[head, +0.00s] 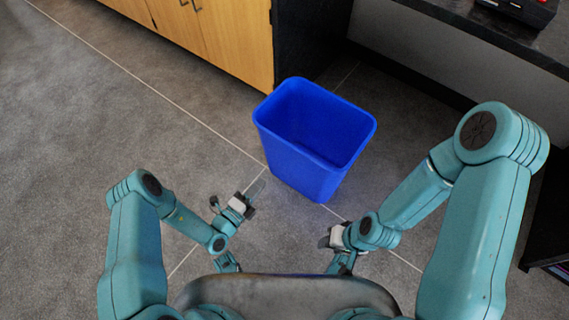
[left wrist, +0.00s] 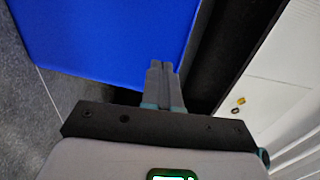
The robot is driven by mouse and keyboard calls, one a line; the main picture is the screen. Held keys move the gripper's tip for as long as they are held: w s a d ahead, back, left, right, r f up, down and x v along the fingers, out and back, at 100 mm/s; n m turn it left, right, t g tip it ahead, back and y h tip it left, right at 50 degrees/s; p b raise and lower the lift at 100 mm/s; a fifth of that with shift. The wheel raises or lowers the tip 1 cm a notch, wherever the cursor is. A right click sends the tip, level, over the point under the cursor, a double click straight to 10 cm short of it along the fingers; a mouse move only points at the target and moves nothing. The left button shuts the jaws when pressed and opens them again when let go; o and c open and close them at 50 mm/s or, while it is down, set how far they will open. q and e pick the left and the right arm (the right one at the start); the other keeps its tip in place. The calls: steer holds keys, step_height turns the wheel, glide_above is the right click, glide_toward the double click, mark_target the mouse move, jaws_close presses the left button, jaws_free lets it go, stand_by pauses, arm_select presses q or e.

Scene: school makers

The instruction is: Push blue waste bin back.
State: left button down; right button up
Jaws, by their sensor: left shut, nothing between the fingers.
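The blue waste bin (head: 305,170) stands upright and open-topped on the grey floor, in front of my body; it looks empty. Its blue wall (left wrist: 100,40) fills the upper left of the left wrist view. My left gripper (head: 260,182) is low, beside the bin's front left side, with its fingers pointing toward it. Its fingers are shut and empty in the left wrist view (left wrist: 160,72), where they overlap the bin wall; I cannot tell whether they touch. My right gripper (head: 328,239) is low in front of the bin, apart from it; its fingertips are unclear.
A wooden cabinet (head: 225,38) with a dark side panel (head: 306,40) stands behind the bin. A dark worktop (head: 470,30) with a black device (head: 520,10) is at the upper right. Bare floor (head: 90,120) is free at the left, and a gap under the worktop lies behind the bin.

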mark_target(290, 152)
arm_select(q)
steer(key=b+x, duration=0.2)
steer(key=x, duration=0.4)
steer(key=b+x, duration=0.2)
steer(key=x, duration=0.4)
steer(key=shift+d, duration=0.35)
steer(key=shift+w+d+r, duration=0.15)
steer(key=shift+w+d, duration=0.1)
steer(key=shift+w, duration=0.05)
steer(key=shift+a, duration=0.1)
